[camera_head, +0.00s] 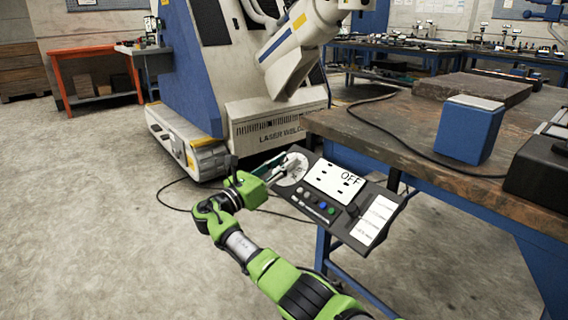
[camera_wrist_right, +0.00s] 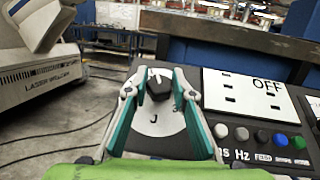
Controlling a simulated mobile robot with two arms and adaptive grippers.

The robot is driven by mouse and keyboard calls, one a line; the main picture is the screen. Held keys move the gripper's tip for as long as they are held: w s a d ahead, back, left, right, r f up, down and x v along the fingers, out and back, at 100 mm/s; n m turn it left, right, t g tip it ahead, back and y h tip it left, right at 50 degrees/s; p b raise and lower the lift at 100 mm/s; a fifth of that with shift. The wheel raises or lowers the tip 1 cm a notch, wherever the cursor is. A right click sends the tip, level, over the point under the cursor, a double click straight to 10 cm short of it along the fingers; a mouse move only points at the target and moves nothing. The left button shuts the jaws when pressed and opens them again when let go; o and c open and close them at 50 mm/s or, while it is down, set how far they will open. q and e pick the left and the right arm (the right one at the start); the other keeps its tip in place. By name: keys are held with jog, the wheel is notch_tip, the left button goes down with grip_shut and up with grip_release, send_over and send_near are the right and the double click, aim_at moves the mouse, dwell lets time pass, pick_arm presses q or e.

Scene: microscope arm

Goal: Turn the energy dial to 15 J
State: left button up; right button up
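The control panel (camera_head: 325,196) is a dark tilted box beside the workbench, with a white screen (camera_head: 337,180) reading "OFF". The energy dial is a black knob (camera_wrist_right: 159,86) on a round white plate (camera_wrist_right: 158,121) marked "J"; a white mark shows on the knob's top. My right gripper (camera_wrist_right: 160,82) reaches over the plate, with one finger on each side of the knob. The fingertips are close to the knob; I cannot tell whether they touch it. My left gripper is not in view.
Several coloured buttons (camera_head: 318,203) lie below the screen, right of the dial. A wooden workbench (camera_head: 400,120) with a blue box (camera_head: 468,129) stands behind the panel. A large white and blue laser machine (camera_head: 262,122) is at the back. The floor at left is free except for a cable.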

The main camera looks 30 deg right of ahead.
jog(key=shift+o, duration=1)
jog(key=shift+a, duration=0.1)
jog(key=v, duration=1.2)
